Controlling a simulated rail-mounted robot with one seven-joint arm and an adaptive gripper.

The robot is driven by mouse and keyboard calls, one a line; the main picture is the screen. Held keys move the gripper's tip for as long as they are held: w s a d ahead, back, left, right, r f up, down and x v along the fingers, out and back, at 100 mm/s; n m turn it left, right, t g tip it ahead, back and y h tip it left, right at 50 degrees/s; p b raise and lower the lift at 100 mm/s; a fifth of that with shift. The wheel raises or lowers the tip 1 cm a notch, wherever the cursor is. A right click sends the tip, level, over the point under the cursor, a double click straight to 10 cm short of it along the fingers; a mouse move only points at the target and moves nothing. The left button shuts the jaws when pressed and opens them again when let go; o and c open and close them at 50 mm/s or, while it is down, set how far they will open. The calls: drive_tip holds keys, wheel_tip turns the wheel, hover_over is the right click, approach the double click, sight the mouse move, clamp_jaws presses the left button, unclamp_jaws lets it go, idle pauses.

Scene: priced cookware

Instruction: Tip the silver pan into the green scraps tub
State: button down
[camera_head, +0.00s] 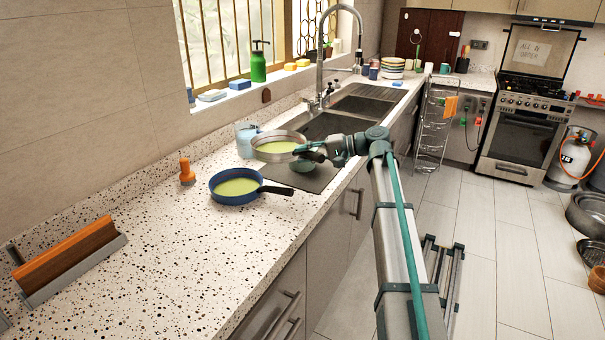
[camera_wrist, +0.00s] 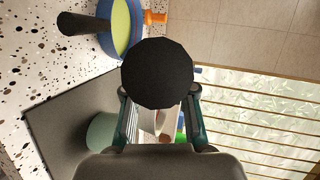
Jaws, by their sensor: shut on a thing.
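The silver pan (camera_head: 264,155) holds pale green contents and looks about level at the near end of the sink. I cannot tell how far it is above the counter. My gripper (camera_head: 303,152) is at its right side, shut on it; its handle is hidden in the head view. In the wrist view a black round shape (camera_wrist: 158,73) sits at my gripper (camera_wrist: 160,108), probably part of the pan. A grey-green round tub (camera_head: 314,154) is partly hidden under my gripper, on a dark mat. It also shows in the wrist view (camera_wrist: 101,136), left of the fingers.
A blue pan (camera_head: 222,198) with green contents stands in front, its black handle pointing right. A light blue jug (camera_head: 243,146) is just behind the silver pan. An orange object (camera_head: 187,172) and the sink tap (camera_head: 318,60) stand nearby.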

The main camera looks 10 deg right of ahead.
drive_tip(key=w+d+r+m+t+y+p, duration=0.1)
drive_tip(key=w+d+r+m+y+p, duration=0.1)
drive_tip(key=w+d+r+m+p, duration=0.65)
drive_tip(key=w+d+m+t+y+p, duration=0.2)
drive_tip(key=w+d+m+p, duration=0.4)
drive_tip(key=w+m+p, duration=0.6)
drive_tip(key=shift+w+d+f+m+t+y+p, duration=0.2)
drive_tip(key=shift+w+d+m+t+y+p, duration=0.2)
drive_tip(key=shift+m+t+p, duration=0.75)
drive_tip(key=shift+n+g, duration=0.25)
drive_tip(key=shift+n, duration=0.25)
idle(0.4)
